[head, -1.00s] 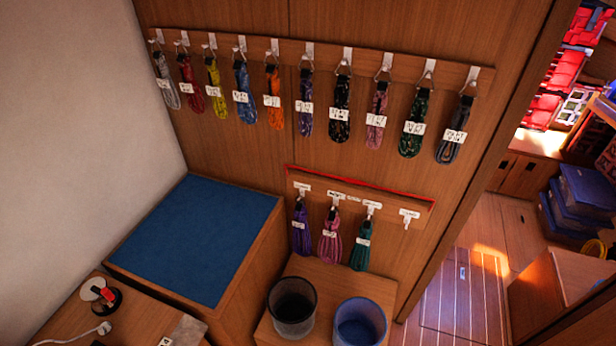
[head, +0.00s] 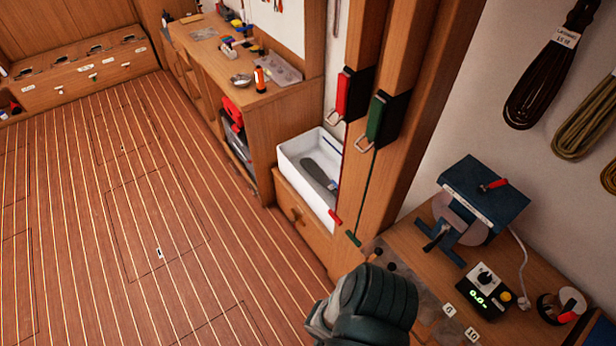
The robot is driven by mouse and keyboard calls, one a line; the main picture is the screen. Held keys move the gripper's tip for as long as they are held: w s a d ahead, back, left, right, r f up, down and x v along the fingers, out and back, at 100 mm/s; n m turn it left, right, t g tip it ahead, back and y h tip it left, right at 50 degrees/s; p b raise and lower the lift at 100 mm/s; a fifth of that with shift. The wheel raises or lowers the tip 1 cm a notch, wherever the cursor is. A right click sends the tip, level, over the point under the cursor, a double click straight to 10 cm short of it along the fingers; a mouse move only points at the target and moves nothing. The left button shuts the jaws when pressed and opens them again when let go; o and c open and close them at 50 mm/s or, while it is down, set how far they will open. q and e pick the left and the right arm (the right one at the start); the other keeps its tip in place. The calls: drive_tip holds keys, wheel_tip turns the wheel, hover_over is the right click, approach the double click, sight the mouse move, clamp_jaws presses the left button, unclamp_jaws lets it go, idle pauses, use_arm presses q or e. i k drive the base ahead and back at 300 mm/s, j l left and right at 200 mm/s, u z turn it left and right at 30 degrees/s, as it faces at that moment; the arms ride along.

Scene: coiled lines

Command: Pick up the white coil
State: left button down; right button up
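I see no white coil in the head view now. A dark brown coil (head: 553,68) hangs on the white wall at the upper right, with a white label near its top. An olive-tan coil (head: 590,122) hangs beside it, cut by the right edge. Neither of my grippers shows. A dark, rounded part of my own arm is at the bottom, right of the middle, and covers part of the bench edge.
A wooden bench (head: 413,240) at the right holds a blue-topped device (head: 484,194) and a small display box (head: 483,290). A white bin (head: 292,152) stands left of the wooden post (head: 405,60). The plank floor (head: 110,210) at left is clear.

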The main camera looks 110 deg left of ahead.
sight(321, 178)
drive_tip(key=u, duration=3.5)
drive_tip(key=i+j, duration=0.1)
